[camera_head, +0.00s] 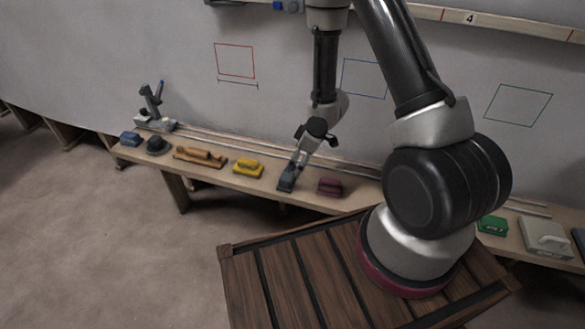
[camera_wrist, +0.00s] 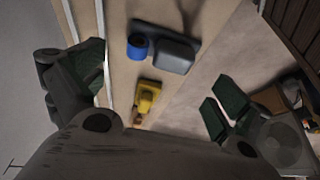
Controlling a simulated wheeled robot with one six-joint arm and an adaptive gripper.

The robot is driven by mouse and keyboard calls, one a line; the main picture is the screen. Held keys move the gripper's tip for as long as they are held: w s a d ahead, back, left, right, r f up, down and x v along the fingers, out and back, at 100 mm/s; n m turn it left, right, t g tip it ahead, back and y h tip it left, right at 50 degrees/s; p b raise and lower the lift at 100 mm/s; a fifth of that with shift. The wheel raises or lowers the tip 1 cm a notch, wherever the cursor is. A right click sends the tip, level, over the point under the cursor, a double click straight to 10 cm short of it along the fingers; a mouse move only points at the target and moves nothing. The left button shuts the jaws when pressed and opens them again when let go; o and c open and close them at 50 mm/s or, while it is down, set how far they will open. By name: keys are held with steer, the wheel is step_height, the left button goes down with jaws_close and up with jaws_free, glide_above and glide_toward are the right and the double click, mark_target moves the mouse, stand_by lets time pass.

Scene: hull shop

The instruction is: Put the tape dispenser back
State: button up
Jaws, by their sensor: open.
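The tape dispenser, a dark grey body with a blue roll at one end, shows in the wrist view (camera_wrist: 172,52) lying on the wooden bench. In the head view I take it to be the dark blue-grey item (camera_head: 286,183) under my gripper, between a yellow item and a maroon item. My gripper (camera_head: 301,160) points down close over it. In the wrist view my gripper (camera_wrist: 155,92) has its two dark green pads wide apart with nothing between them held. The dispenser lies toward the top of that view. I cannot tell whether a finger touches it.
The bench (camera_head: 222,173) runs along the wall. The yellow item (camera_head: 248,168) and maroon item (camera_head: 330,187) stand close on either side. A wooden plane-like tool (camera_head: 200,157), green box (camera_head: 492,225) and grey case (camera_head: 546,238) are farther off. Red (camera_head: 235,61), blue and green outlines mark the wall.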

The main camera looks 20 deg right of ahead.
steer(key=s+d+r+m+t+h, duration=0.15)
steer(key=d+r, duration=0.25)
steer(key=r, duration=0.5)
steer(key=d+r+m+h, duration=0.2)
steer(key=d+r, duration=0.3)
steer(key=r, duration=0.4)
steer(key=s+d+r+m+t+h, duration=0.15)
steer(key=d+r, duration=0.25)
steer(key=r, duration=0.5)
steer(key=s+r+m, duration=0.3)
steer(key=s+r, duration=0.4)
steer(key=s, duration=0.4)
steer(key=s+a+r+m+g+y, duration=0.1)
steer(key=s+r+m, duration=0.1)
steer(key=s+r, duration=0.4)
steer(key=s, duration=0.5)
steer(key=shift+r+m+g, duration=0.3)
steer(key=shift+r+m, duration=0.05)
steer(key=shift+m, duration=0.05)
steer(key=shift+w, duration=0.1)
